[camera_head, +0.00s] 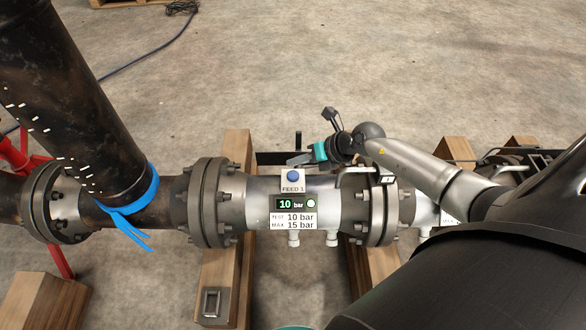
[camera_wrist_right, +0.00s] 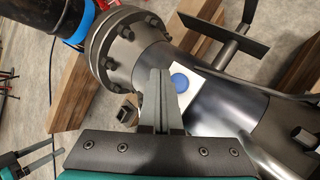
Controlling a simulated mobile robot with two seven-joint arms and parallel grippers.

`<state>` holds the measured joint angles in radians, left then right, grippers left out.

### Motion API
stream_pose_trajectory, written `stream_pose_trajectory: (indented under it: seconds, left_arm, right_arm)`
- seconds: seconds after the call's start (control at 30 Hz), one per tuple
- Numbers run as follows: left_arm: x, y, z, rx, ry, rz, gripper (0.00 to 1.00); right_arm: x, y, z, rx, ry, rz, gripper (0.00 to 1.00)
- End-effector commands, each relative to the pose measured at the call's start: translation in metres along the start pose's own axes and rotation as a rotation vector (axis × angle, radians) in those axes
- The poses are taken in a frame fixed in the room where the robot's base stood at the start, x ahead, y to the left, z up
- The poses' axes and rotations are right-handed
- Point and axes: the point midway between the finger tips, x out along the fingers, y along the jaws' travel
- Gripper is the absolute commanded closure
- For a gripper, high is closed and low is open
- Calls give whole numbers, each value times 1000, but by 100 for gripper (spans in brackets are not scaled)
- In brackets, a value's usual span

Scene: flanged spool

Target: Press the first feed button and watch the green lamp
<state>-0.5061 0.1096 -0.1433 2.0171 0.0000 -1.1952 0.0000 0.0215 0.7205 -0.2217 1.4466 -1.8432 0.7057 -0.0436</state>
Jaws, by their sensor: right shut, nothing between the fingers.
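The steel spool (camera_head: 258,190) lies between two bolted flanges. Its FEED 1 plate (camera_head: 292,188) carries a blue round button (camera_head: 292,175), also visible in the right wrist view (camera_wrist_right: 180,82). Below it, a display (camera_head: 286,204) reads 10 bar, with a round pale-green lamp (camera_head: 311,202) at its right end. My right gripper (camera_head: 293,161) is shut and empty, just behind the button; its fingertips (camera_wrist_right: 160,72) show beside the button in the right wrist view, and contact cannot be told. My left gripper (camera_wrist_right: 56,146) shows at the wrist view's lower left, fingers apart.
A label below the display reads TEST 10 bar, MAX 15 bar (camera_head: 293,221). A dark pipe (camera_head: 75,110) with a blue strap (camera_head: 140,195) rises at left. Wooden beams (camera_head: 226,275) support the spool. My right arm fills the right side. The concrete floor behind is mostly clear.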

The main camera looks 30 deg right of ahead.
Motion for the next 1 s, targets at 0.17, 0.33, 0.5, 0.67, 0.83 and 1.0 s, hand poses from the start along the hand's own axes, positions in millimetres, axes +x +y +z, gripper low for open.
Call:
stream_pose_trajectory:
  seconds: [0.17,0.33,0.5,0.67,0.83,1.0]
  left_arm:
    - [-22,-1,-7,0,0,0,12]
    - [-27,-1,-8,0,0,0,12]
    - [-25,-1,-8,0,0,0,12]
    - [-25,-1,-8,0,0,0,12]
    - [-26,-1,-8,0,0,0,12]
    - [-33,-1,-11,-1,2,-1,12]
  right_arm:
    - [-15,11,11,0,0,0,100]
    - [-18,13,13,0,0,0,100]
    - [-17,12,12,0,0,0,100]
    - [-17,12,12,0,0,0,100]
    - [-16,15,13,5,-8,8,100]
    - [-13,57,25,104,-135,131,100]
